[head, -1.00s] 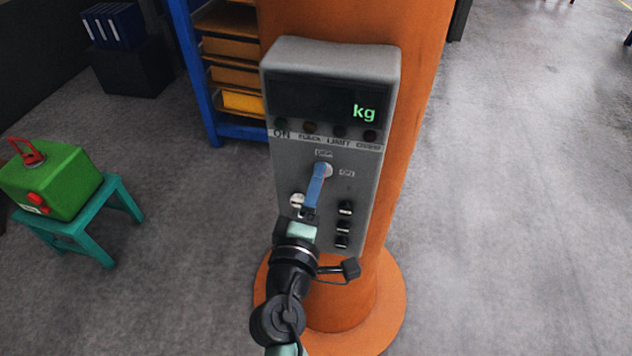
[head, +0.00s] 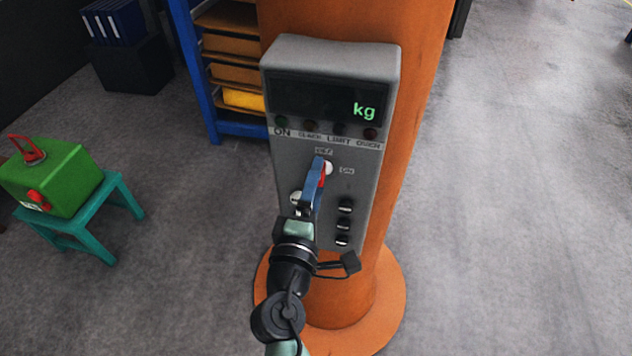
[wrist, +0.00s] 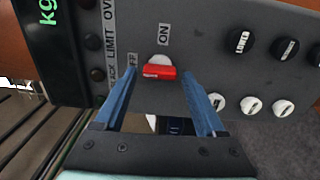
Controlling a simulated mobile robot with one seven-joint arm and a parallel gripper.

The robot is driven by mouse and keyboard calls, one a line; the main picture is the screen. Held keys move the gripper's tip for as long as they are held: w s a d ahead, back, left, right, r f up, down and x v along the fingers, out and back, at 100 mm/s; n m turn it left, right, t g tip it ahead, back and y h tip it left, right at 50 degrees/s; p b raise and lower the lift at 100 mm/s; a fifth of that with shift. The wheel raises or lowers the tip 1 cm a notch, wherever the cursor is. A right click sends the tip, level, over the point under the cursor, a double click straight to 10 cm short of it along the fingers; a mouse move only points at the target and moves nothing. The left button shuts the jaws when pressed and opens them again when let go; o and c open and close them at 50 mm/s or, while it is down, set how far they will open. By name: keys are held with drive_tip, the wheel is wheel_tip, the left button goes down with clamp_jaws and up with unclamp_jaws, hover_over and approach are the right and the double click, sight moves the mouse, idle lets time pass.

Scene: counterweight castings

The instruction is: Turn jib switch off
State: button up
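The jib switch is a red handle (wrist: 158,72) on a white round base, set in the grey control panel (wrist: 210,40). In the wrist view the printed ON lies above it and OFF to its left, both turned sideways. The red handle also shows in the head view (head: 322,177), partly hidden by my gripper. My gripper (wrist: 157,76) is open, its two blue fingers on either side of the red handle with small gaps; I cannot tell whether either touches it. In the head view my gripper (head: 320,166) reaches the panel's middle from below.
Black knobs (head: 343,224) sit right of my gripper on the panel; white knobs (wrist: 252,106) also show in the wrist view. The panel's display reads "kg". An orange column (head: 425,60) carries it. A green box (head: 60,185) stands on a teal stool (head: 125,195). Floor at right is clear.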

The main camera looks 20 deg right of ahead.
drive_tip(key=shift+o, duration=0.4)
drive_tip(key=b+v, duration=0.4)
drive_tip(key=v, duration=0.9)
drive_tip(key=shift+b, duration=0.35)
